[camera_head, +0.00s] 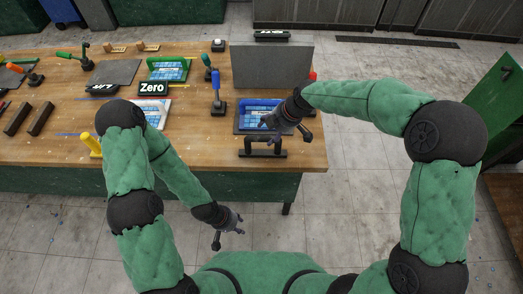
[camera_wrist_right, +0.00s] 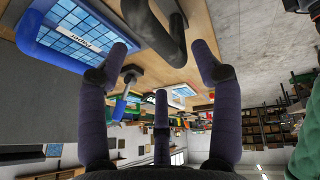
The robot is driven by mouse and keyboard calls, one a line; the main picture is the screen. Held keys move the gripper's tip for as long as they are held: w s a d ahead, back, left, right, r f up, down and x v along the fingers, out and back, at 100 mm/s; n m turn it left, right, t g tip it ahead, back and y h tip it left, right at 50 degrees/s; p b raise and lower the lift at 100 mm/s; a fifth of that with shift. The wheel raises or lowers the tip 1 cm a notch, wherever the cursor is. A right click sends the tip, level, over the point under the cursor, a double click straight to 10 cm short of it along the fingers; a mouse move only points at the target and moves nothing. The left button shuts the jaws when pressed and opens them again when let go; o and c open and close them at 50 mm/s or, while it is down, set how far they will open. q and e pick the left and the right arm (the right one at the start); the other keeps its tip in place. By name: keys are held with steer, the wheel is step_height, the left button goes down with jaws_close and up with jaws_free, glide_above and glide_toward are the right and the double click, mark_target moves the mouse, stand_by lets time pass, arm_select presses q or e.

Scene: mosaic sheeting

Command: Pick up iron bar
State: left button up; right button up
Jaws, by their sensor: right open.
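A dark bar with a raised handle (camera_head: 264,153) lies at the front right edge of the wooden table (camera_head: 200,158); I take it for the iron bar. In the right wrist view the dark curved handle (camera_wrist_right: 172,40) shows just beyond the fingertips, between two of them. My right gripper (camera_head: 285,128) is open and empty, above the blue tray and just behind the bar; its spread fingers show in the right wrist view (camera_wrist_right: 160,65). Two other dark bars (camera_head: 41,119) lie at the table's left. My left gripper (camera_head: 231,228) is open and empty, in front of the table.
A blue tray (camera_head: 239,118) with a tiled sheet lies behind the bar. A blue-handled tool (camera_head: 216,90) stands to its left, and a grey panel (camera_head: 272,66) stands behind. A Zero sign (camera_head: 152,88), a green tray (camera_head: 168,69) and a yellow-handled tool (camera_head: 91,144) are further left.

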mark_target(264, 137)
steer(key=shift+x, duration=3.3)
steer(key=shift+w+r, duration=0.1)
steer(key=shift+w, duration=0.1)
jaws_close()
